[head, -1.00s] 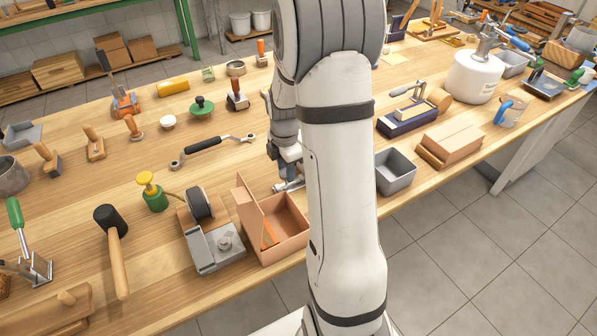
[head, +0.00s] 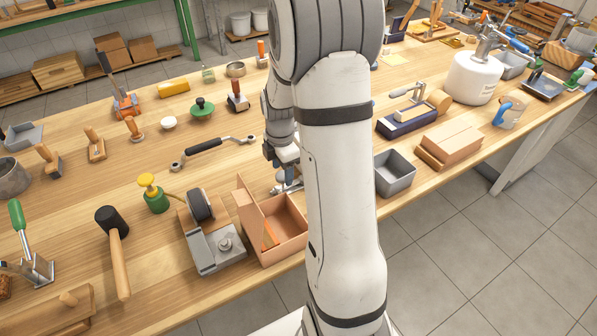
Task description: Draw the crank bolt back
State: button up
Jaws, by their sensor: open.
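My gripper (head: 287,176) is low over the bench, just left of my white arm and behind the wooden box. It is small in the picture and partly hidden by my arm; its jaws are open. A small grey metal fitting (head: 283,188) lies right at the fingertips, with its right part hidden behind my arm. It may be the crank bolt, but its handle and shape cannot be made out. I cannot tell whether the fingers touch it.
An open wooden box (head: 291,219) stands just in front of the gripper, with a grey clamp-like device (head: 216,247) to its left. A grey tray (head: 395,174) is right of my arm. Bare bench lies between.

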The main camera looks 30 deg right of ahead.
aim_at(282, 174)
jog(key=shift+r+p, duration=1.8)
jog(key=shift+r, duration=1.2)
